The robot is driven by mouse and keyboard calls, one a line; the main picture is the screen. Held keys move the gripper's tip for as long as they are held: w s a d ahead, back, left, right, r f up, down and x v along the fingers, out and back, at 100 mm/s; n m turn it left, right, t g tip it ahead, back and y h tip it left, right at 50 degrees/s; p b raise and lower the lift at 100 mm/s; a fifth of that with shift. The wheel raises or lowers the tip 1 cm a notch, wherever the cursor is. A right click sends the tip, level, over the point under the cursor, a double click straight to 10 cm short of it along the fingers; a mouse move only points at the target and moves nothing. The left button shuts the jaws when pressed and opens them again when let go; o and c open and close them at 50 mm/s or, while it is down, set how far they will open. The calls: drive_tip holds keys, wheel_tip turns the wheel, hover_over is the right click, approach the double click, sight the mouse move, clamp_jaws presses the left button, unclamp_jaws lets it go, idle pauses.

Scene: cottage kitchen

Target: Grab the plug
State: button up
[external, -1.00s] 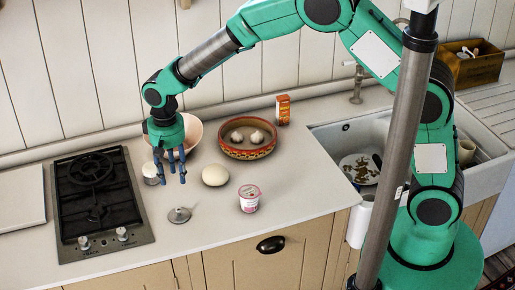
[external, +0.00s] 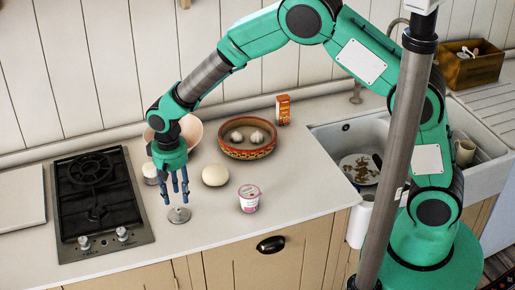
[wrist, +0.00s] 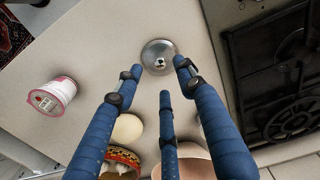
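The plug (external: 179,215) is a small round metal disc with a knob on top, lying flat on the countertop. It also shows in the wrist view (wrist: 158,57), just beyond my fingertips. My gripper (external: 175,195) has blue fingers and points down above the plug. In the wrist view my gripper (wrist: 152,72) has its fingers spread apart with nothing between them. The fingers appear apart from the plug; the exact height gap is hard to tell.
A stove (external: 99,203) is left of the plug. A pink-and-white yogurt cup (external: 249,198) stands to the right. A pale round object (external: 215,175), a patterned bowl (external: 247,150) holding garlic-like bulbs and a pinkish bowl (external: 192,132) are behind. The counter's front is clear.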

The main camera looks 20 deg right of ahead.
sight(180, 207)
drive_tip(key=shift+f, duration=0.35)
drive_tip(key=shift+f, duration=0.1)
drive_tip(key=shift+f, duration=2.5)
clamp_jaws()
